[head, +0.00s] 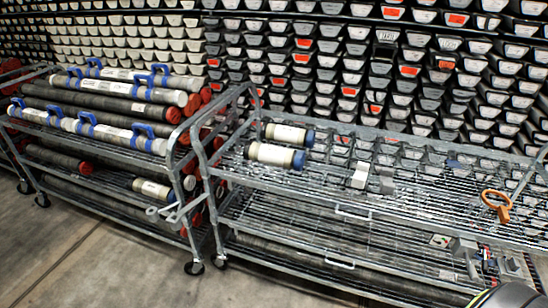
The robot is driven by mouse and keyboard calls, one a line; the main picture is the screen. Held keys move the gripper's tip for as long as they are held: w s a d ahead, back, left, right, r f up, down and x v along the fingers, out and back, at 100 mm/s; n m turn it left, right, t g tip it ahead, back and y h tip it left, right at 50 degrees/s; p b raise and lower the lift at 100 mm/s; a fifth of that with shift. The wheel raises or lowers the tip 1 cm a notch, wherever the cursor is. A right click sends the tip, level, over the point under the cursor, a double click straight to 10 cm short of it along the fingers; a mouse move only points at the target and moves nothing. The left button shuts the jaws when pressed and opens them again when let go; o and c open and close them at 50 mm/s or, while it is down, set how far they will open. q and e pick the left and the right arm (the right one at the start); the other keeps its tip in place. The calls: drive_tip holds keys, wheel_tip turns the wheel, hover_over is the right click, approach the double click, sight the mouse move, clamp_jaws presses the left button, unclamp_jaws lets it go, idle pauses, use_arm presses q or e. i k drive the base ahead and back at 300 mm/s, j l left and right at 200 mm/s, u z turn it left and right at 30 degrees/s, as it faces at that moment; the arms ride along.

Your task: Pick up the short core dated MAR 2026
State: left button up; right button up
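Two short cores lie side by side near the left end of the right cart's top wire shelf. The far short core (286,133) and the near short core (273,154) are pale cylinders with blue right ends. A third short pale piece (152,188) shows on the left cart's lower level, partly behind the frame. Labels on them are too small to read, so I cannot tell which one says MAR 2026. Neither of my grippers shows in the head view.
The right cart (330,205) also holds small grey blocks (372,178) and an orange-handled tool (497,205). The left cart (190,150) carries long dark cores, some with blue handles. Tray racks (340,60) fill the back. Concrete floor (110,265) is clear in front.

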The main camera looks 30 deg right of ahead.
sight(281, 156)
drive_tip(key=i+z, duration=0.25)
drive_tip(key=i, duration=0.6)
